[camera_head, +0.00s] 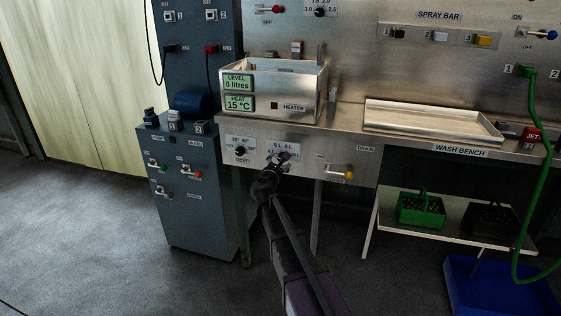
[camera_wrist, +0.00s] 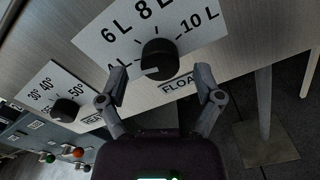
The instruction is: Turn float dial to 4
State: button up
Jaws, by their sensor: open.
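The float dial (camera_wrist: 158,58) is a round black knob on a white plate in the wrist view. Marks for 6 L, 8 L and 10 L show around it, and the 4 L mark is partly hidden. A pale mark on the knob's lower left side faces roughly toward 4 L; its exact setting is hard to tell. My gripper (camera_wrist: 161,84) is open and empty, its fingers spread on both sides just below the knob, apart from it. In the head view my gripper (camera_head: 281,163) is in front of the plate and covers most of the dial.
The heat dial (camera_wrist: 65,109) sits left of the float dial. The heater tank (camera_head: 290,92) stands above. A blue-grey cabinet (camera_head: 195,215) with levers stands left; floor in front is clear.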

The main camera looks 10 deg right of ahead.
jog(key=v, duration=1.1)
jog(key=shift+s+f, duration=0.1)
jog(key=s+d+f+m+g, duration=0.9)
jog(key=s+f+m, duration=0.3)
jog(key=m, duration=0.3)
jog(key=s+a+f+m+g+y, duration=0.25)
jog(key=s+m+y, duration=0.2)
jog(key=s, duration=0.25)
jog(key=s+a+f+m+g+y, duration=0.2)
jog(key=s+f+m+g+y, duration=0.25)
jog(key=s, duration=0.25)
notch_tip(320, 180, up, 34)
jog(key=p, duration=3.3)
jog(key=shift+a+m+h+p, duration=0.15)
jog(key=shift+m+h+p, duration=0.15)
jog(key=shift+p, duration=0.05)
jog(key=shift+s, duration=0.1)
